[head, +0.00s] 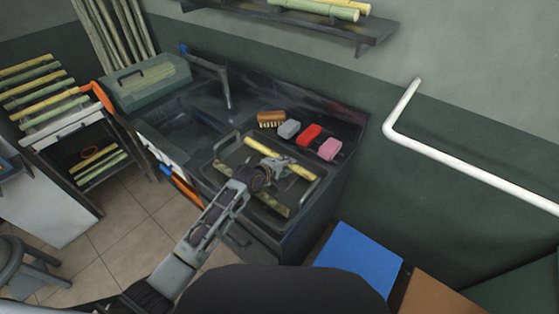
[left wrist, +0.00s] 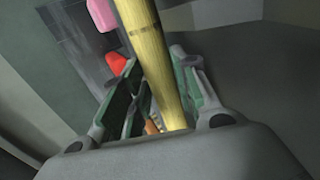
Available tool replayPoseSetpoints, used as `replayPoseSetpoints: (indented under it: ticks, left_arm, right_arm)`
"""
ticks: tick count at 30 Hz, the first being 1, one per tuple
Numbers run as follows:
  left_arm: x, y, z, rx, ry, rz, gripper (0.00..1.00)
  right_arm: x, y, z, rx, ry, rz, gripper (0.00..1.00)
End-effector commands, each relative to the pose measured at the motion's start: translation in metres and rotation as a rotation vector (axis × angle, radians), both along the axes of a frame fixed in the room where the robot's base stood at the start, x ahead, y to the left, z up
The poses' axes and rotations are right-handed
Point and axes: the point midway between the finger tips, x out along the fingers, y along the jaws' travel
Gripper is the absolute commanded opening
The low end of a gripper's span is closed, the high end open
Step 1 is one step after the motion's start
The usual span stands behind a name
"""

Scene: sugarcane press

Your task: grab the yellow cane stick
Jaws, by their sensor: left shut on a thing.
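The yellow cane stick (head: 259,148) lies across the dark tray (head: 312,190) on the counter in the head view. My left gripper (head: 275,165) reaches over the tray and is shut around the middle of this stick, hiding that part. In the left wrist view the yellow cane stick (left wrist: 152,55) runs between the fingers of my left gripper (left wrist: 160,75). I cannot tell whether the stick is clear of the tray. A duller, greenish-yellow cane (head: 268,204) lies nearer in the tray, partly behind my arm. My right gripper is out of view.
A brown brush (head: 271,118), grey sponge (head: 289,129), red block (head: 309,135) and pink sponge (head: 330,149) line the counter behind the tray. A faucet (head: 226,88) and sink stand left. A wall shelf (head: 340,30) hangs above. A blue panel (head: 358,258) is at front right.

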Motion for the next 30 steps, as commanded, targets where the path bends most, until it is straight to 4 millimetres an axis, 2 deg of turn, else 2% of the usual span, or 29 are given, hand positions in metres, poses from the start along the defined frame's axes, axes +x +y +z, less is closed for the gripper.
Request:
replayPoseSetpoints:
  ticks: [5,11,24,30]
  left_arm:
    - [-0.001,0.0,-0.002,0.003,0.005,-0.002,0.0]
    - [-0.001,-0.001,0.012,0.0,0.001,-0.002,0.0]
    - [0.0,0.0,0.075,-0.002,-0.002,0.0,0.0]
    - [0.0,0.0,0.095,0.001,-0.002,-0.001,0.0]
  right_arm:
    - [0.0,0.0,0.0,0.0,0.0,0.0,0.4]
    - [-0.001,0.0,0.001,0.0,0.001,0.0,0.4]
    - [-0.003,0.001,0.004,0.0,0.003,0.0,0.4]
    - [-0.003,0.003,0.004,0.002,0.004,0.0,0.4]
